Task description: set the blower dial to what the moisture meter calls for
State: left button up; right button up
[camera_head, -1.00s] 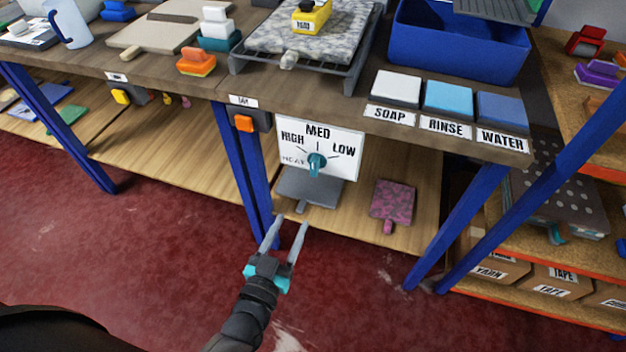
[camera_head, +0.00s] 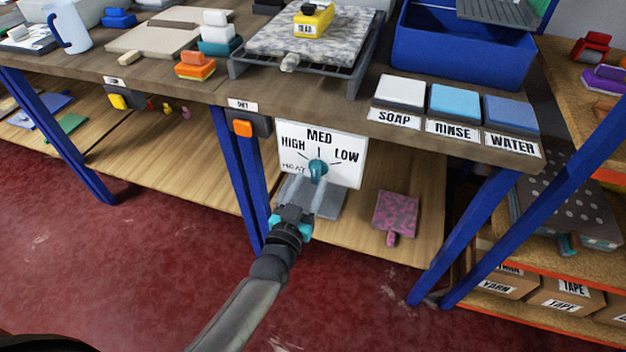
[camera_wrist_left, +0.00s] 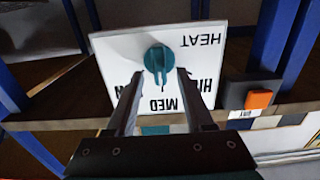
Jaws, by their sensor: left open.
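The blower dial is a teal knob (camera_head: 318,172) on a white panel (camera_head: 349,174) marked HIGH, MED and LOW, under the table's front edge. Its pointer looks turned to about MED; the knob also shows in the left wrist view (camera_wrist_left: 157,58), upside down. My left gripper (camera_head: 309,187) is open just in front of the knob. In the left wrist view its fingers (camera_wrist_left: 160,76) lie on either side of the knob's pointer; contact cannot be told. The yellow moisture meter (camera_head: 313,19) sits on a grey patterned rug (camera_head: 300,46); its display is too small to read. My right gripper is not in view.
An orange switch (camera_head: 243,128) is left of the panel, beside a blue table leg (camera_head: 238,180). Soap (camera_head: 400,90), rinse (camera_head: 455,101) and water (camera_head: 509,112) pads line the table edge.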

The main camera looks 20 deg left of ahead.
pick_arm(q)
jog(key=shift+w+b, duration=0.35)
jog(key=shift+w, duration=1)
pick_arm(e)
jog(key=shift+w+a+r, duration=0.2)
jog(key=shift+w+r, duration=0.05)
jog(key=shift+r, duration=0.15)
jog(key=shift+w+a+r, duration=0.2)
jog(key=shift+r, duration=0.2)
pick_arm(q)
grip_shut()
